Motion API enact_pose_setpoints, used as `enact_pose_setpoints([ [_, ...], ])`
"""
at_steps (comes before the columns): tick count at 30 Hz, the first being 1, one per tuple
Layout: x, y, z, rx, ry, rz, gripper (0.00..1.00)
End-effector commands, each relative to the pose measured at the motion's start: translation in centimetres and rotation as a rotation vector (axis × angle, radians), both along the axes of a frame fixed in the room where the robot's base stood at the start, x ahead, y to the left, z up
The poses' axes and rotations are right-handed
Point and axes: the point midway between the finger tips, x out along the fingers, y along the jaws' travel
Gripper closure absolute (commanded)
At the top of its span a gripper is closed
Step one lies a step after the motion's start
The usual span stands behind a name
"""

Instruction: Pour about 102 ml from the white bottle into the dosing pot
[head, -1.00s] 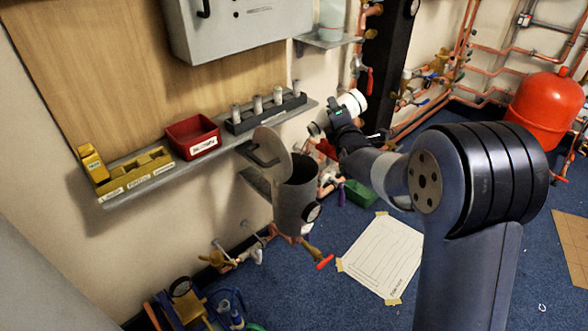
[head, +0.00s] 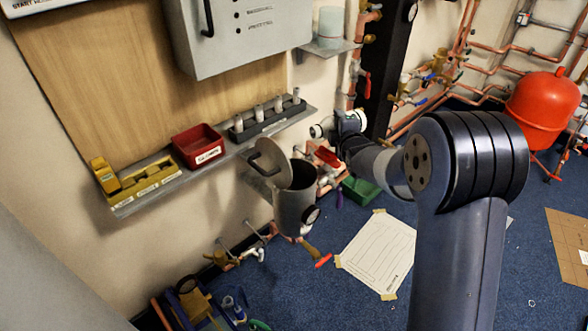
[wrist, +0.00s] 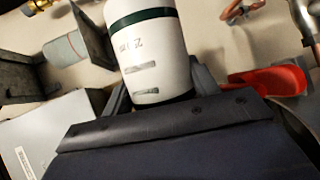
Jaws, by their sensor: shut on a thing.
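The white bottle (wrist: 152,55) with a dark green band fills the upper middle of the wrist view. My gripper (wrist: 160,88) is shut around it, with a finger on each side. In the head view the bottle (head: 318,131) lies nearly level, pointing left from my gripper (head: 343,127). The grey dosing pot (head: 293,213) stands below and left of the gripper, with its round lid (head: 270,163) swung open to the left. The bottle is above the pot's height and apart from it. I see no liquid stream, and the liquid level is hidden.
A wall shelf (head: 215,160) holds a red bin (head: 197,144), yellow holders (head: 140,183) and a dark rack (head: 266,117). A grey cabinet (head: 240,35) hangs above. Copper pipes and a red handle (head: 327,156) are near the gripper. A taped sheet (head: 376,253) lies on the floor.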

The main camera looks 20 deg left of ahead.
Motion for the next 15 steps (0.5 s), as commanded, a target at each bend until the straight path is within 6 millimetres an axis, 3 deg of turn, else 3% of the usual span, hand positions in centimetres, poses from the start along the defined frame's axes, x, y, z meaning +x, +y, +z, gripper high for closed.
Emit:
enact_pose_setpoints([
  [15, 0.17, -0.20, 0.62, 0.097, 0.107, 0.001, 0.70],
])
